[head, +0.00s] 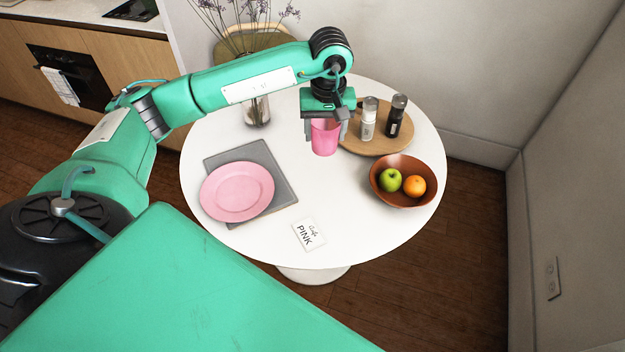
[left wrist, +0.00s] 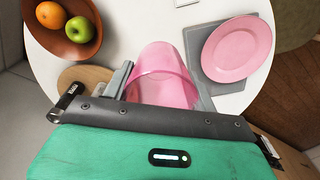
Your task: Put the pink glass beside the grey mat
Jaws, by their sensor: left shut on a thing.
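The pink glass (head: 325,138) is upright in the head view, near the back middle of the white round table. My left gripper (head: 326,128) comes down on it from above and is shut on it. In the left wrist view the pink glass (left wrist: 163,78) sits between the fingers of my left gripper (left wrist: 160,88). I cannot tell whether its base touches the table. The grey mat (head: 274,169) lies to the left of the glass, with a pink plate (head: 237,191) over much of it. The mat also shows in the left wrist view (left wrist: 196,47). My right gripper is not in view.
A wooden board (head: 376,145) with a white shaker (head: 368,120) and a black shaker (head: 396,117) is right of the glass. A bowl (head: 403,196) holds an apple and an orange. A vase (head: 257,110) stands at the back. A card (head: 309,234) lies in front.

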